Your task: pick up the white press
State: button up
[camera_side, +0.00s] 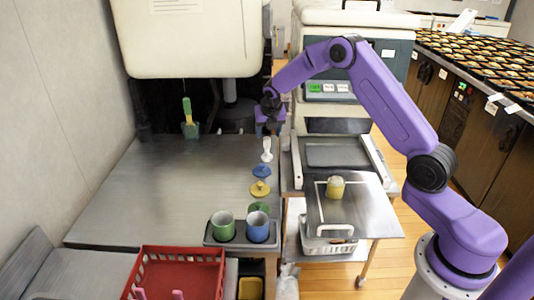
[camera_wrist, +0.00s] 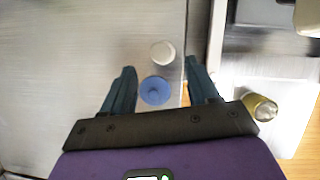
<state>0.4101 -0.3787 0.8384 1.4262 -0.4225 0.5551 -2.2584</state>
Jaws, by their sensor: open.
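The white press (camera_side: 266,151) stands upright near the right edge of the steel counter (camera_side: 180,190), at the far end of a row of presses. From above, in the wrist view, it is a pale disc (camera_wrist: 162,53) just beyond the fingertips. The blue press (camera_side: 261,171) is next to it and shows in the wrist view (camera_wrist: 155,91) between my spread fingers, as seen from above. My gripper (camera_side: 270,126) is open and empty, above and slightly behind the white press. It also shows in the wrist view (camera_wrist: 160,69).
A yellow press (camera_side: 260,189) and a green press (camera_side: 258,207) continue the row. A green cup (camera_side: 222,226) and a blue cup (camera_side: 257,227) sit in a dark holder. A red basket (camera_side: 180,251) is in front. A yellowish jar (camera_side: 335,187) stands right. The counter's middle is clear.

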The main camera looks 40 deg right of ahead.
aim_at(267, 139)
jog(key=shift+x, duration=3.4)
jog(key=shift+d, duration=0.1)
jog(key=shift+c, duration=0.3)
grip_shut()
